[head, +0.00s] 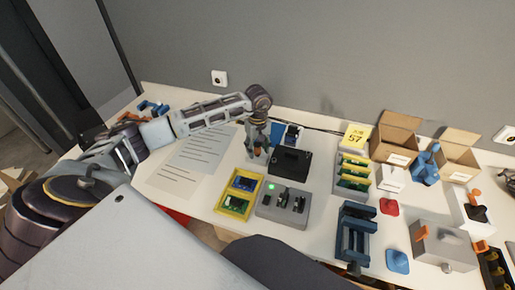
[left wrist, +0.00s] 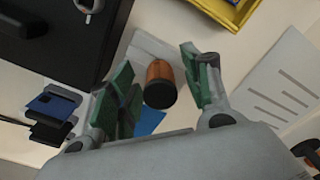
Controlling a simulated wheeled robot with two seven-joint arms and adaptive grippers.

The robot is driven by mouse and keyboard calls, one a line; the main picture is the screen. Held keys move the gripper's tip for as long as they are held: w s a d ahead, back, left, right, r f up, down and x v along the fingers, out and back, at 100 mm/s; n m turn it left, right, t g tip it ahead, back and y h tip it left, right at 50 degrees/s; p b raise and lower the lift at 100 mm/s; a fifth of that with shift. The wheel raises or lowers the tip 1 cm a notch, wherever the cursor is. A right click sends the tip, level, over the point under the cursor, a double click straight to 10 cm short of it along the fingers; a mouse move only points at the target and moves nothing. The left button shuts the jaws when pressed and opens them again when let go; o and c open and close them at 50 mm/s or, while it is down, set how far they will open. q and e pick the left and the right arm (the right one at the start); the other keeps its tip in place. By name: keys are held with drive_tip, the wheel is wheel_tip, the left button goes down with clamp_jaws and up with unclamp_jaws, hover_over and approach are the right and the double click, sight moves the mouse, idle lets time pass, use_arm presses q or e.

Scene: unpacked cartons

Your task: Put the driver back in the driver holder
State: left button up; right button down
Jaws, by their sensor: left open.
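The driver (left wrist: 160,82) has an orange-brown handle with a dark end facing the left wrist camera. It stands between the two green-padded fingers of my left gripper (left wrist: 165,90), which are open with a gap showing at the handle's right side. In the head view my left gripper (head: 258,148) points down at the back of the table, left of a black box. A pale flat block (left wrist: 146,44) lies under or behind the driver; I cannot tell whether it is the driver holder or whether the driver sits in it. My right gripper is not in view.
The black box (head: 290,163) stands close beside my left gripper. A yellow tray (head: 240,194) with green and blue boards and a grey fixture (head: 284,204) are nearer. Paper sheets (head: 203,147) lie to the left.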

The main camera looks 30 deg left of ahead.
use_arm(q)
drive_tip(key=shift+r, duration=0.15)
drive_tip(key=shift+w+r, duration=0.1)
drive_tip(key=shift+r, duration=5.75)
